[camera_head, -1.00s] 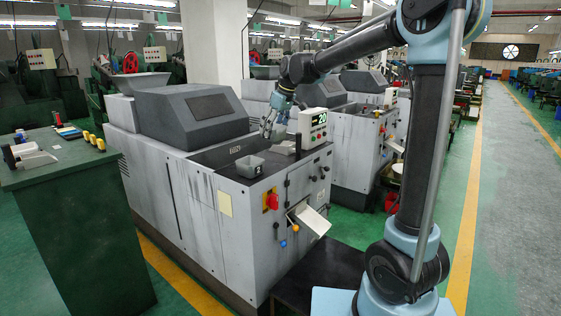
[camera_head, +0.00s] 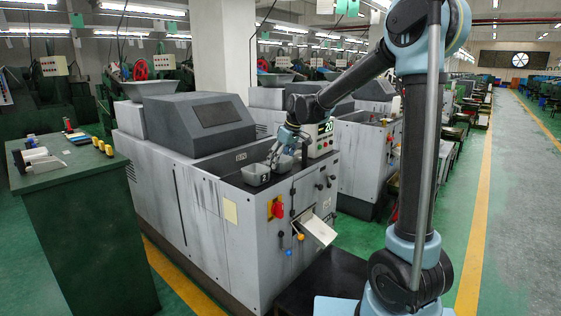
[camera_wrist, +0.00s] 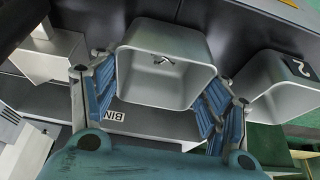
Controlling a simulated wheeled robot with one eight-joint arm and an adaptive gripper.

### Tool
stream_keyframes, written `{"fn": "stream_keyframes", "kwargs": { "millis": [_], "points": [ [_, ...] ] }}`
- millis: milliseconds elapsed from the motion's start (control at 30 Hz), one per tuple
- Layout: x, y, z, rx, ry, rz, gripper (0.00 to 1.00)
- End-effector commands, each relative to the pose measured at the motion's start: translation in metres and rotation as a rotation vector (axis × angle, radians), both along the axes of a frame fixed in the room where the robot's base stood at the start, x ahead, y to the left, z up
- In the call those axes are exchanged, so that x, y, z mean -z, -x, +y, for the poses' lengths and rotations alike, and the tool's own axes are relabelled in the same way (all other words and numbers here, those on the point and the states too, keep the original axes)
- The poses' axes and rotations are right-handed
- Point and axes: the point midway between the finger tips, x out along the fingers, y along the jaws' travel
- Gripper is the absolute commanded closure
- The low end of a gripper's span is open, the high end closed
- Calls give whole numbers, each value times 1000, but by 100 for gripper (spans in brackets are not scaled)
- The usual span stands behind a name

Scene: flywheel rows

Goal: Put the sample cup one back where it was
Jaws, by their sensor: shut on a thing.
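Sample cup one, a grey open-topped square cup (camera_wrist: 166,75), is between the blue fingers of my gripper (camera_wrist: 160,92) in the wrist view. The fingers are shut on its two sides. Its number is not visible; a small dark mark shows inside it. In the head view the held cup (camera_head: 284,164) is at the machine's top right, partly behind my gripper (camera_head: 280,148). I cannot tell whether it touches the surface. A similar grey cup marked 2 (camera_head: 256,174) stands just left of it; it also shows in the wrist view (camera_wrist: 283,98), apart from the held cup.
The grey machine (camera_head: 215,205) has a lit display (camera_head: 325,128) beside my gripper and a white chute (camera_head: 319,230) on its front. A "BIN" label (camera_wrist: 116,116) shows near the held cup. A green table (camera_head: 80,190) with small items stands at left.

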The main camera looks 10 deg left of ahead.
Motion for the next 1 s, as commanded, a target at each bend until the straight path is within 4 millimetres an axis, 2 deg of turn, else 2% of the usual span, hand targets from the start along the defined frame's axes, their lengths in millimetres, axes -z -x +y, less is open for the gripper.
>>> {"fn": "stream_keyframes", "kwargs": {
  "millis": [267,300,400,800,1000],
  "points": [
    [1,0,0,0,0,0,63],
    [2,0,0,0,0,0,28],
    [1,0,0,0,0,0,11],
    [0,0,0,0,0,0,11],
    [-17,4,-6,0,0,0,11]
  ]
}}
